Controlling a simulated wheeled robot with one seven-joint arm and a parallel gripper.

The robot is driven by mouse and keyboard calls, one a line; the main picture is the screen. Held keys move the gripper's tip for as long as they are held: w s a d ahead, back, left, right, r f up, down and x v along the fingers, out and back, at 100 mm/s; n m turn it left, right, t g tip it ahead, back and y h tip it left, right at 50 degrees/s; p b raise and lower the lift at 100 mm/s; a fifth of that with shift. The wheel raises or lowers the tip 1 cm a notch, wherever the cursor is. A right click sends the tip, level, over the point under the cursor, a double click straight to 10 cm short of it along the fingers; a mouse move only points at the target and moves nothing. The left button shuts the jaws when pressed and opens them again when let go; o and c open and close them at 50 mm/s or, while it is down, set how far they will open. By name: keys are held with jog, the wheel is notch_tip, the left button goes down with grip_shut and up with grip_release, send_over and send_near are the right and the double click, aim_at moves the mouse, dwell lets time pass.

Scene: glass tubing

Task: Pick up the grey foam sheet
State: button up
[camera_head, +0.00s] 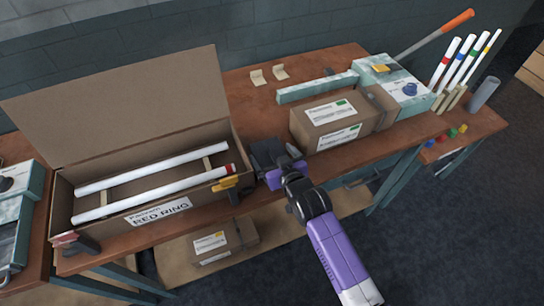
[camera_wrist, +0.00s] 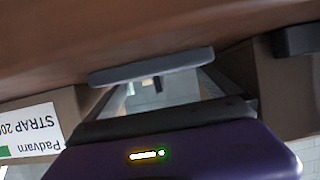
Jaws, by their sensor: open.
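A thin grey slab (camera_wrist: 150,68), which looks like the grey foam sheet seen nearly edge-on, lies across the tips of my gripper in the wrist view. My gripper (camera_wrist: 156,82) is open, its fingers reaching toward the two ends of the slab. I cannot tell whether they touch it. In the head view my gripper (camera_head: 272,160) is over the front part of the workbench, between the open carton and the closed boxes. Dark grey shapes there merge with the fingers, so the sheet cannot be clearly made out in that view.
An open carton (camera_head: 150,216) with two white tubes stands left of my gripper. Closed cardboard boxes (camera_head: 325,127) stand close on its right; a labelled box also shows in the wrist view (camera_wrist: 68,106). The brown workbench (camera_head: 240,95) has free room behind.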

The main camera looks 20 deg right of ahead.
jog(key=shift+w+f, duration=0.1)
jog(key=shift+w, duration=0.15)
jog(key=shift+c, duration=0.4)
jog(key=c, duration=1)
